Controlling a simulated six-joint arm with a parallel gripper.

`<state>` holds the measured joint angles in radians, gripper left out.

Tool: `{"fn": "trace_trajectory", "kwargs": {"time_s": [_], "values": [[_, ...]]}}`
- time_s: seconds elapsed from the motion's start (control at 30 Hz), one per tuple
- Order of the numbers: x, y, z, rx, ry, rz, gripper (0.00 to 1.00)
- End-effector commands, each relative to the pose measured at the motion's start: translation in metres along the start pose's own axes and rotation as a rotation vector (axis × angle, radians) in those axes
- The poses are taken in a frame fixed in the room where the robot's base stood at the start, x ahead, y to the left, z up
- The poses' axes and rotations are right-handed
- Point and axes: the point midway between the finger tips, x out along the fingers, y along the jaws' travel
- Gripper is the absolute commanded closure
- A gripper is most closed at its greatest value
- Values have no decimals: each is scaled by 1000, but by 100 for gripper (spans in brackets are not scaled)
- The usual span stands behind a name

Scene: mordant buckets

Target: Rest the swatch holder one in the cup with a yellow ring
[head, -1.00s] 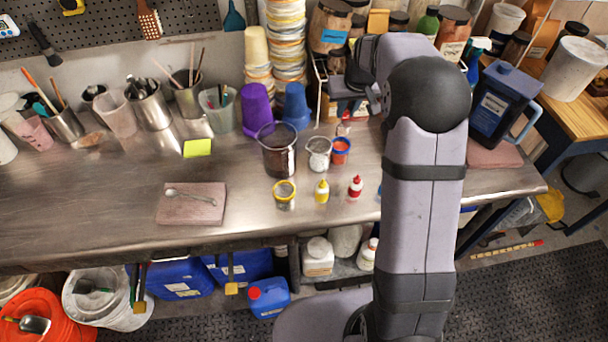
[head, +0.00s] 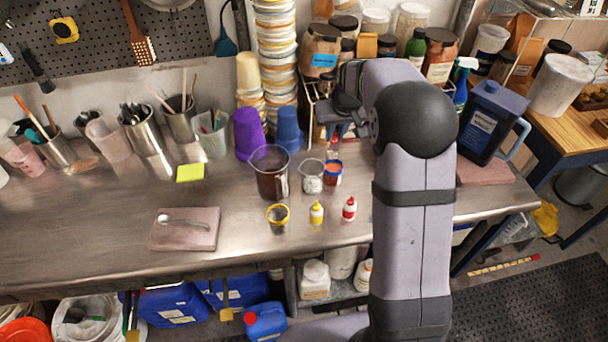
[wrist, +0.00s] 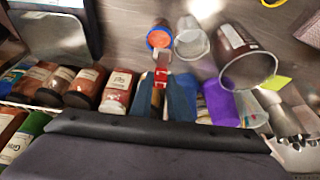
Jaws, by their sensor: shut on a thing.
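My gripper (head: 334,127) is shut on a small red and white piece, taken to be the swatch holder (wrist: 162,67). It is held up behind the small cups, and its lower end is hard to make out. In the wrist view my gripper (wrist: 160,84) shows its fingers closed around the piece. The cup with a yellow ring (head: 278,215) stands upright on the steel bench, in front and to the left of my gripper. Only a bit of its yellow ring (wrist: 272,2) shows at the top edge of the wrist view.
Nearer my gripper stand a red-and-blue cup (head: 333,173), a pale-rimmed cup (head: 311,178) and a tall dark beaker (head: 270,175). The bench's left front is mostly clear.

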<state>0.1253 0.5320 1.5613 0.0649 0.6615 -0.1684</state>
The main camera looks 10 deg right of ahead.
Motion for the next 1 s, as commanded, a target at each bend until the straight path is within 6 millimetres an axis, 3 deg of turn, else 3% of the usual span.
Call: {"fn": "trace_trajectory", "kwargs": {"time_s": [0.27,0.4,0.6,0.8,1.0], "values": [[-19,-72,30,-7,-11,1,100],[-32,-113,57,-7,-12,3,100],[-48,-157,95,-9,-4,2,100],[-57,-176,118,-5,3,-1,100],[-59,-180,123,-2,4,-1,100]]}}
